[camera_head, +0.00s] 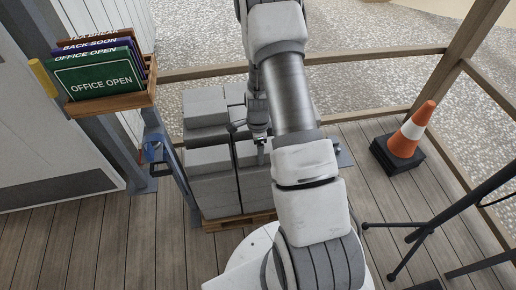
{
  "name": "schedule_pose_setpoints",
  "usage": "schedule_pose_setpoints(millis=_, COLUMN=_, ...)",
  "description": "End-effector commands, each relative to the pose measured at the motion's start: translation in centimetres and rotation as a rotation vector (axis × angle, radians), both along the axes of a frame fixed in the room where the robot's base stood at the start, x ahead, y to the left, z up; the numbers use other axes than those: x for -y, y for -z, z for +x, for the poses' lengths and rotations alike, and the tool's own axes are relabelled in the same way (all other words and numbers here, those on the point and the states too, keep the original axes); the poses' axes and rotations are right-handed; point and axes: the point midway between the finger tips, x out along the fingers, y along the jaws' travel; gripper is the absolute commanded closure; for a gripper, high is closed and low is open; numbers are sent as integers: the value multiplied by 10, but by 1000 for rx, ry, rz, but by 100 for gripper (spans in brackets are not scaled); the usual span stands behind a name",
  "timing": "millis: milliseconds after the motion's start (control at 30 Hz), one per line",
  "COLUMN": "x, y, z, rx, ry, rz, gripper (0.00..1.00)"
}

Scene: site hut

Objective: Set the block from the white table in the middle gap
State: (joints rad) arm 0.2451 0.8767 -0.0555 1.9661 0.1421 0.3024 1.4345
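Grey blocks (208,170) are stacked in columns on a wooden pallet (232,223). One block (205,107) sits higher at the back left of the stack, and part of another shows at its right. My arm crosses in front and hides the right side of the stack. My gripper (260,148) points down over the stack's right part, partly covered by the arm. Its fingers are too small and hidden to tell whether they are open or hold anything. I cannot make out a white table or a clear middle gap.
A wooden box of signs (110,100) stands at the left above a blue clamp-like tool (154,152). An orange traffic cone (407,137) stands at the right. Black tripod legs (420,232) spread at the lower right. Wooden rails (370,63) edge the deck. Deck at lower left is clear.

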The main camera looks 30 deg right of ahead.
Motion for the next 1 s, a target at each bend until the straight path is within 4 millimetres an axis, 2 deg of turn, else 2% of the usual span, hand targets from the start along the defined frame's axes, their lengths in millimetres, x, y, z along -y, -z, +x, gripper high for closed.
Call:
schedule_pose_setpoints(millis=33, x=0, y=-1, z=1, rx=3, ry=0, rz=-1, gripper=6)
schedule_pose_setpoints(millis=67, x=0, y=-1, z=1, rx=3, ry=0, rz=-1, gripper=0)
schedule_pose_setpoints(millis=300, x=0, y=0, z=-1, rx=-2, ry=0, rz=1, gripper=0)
schedule_pose_setpoints(millis=467, x=0, y=-15, z=1, rx=2, ry=-1, rz=-1, gripper=0)
schedule_pose_setpoints(millis=1000, x=0, y=-140, z=1, rx=6, ry=0, rz=-2, gripper=0)
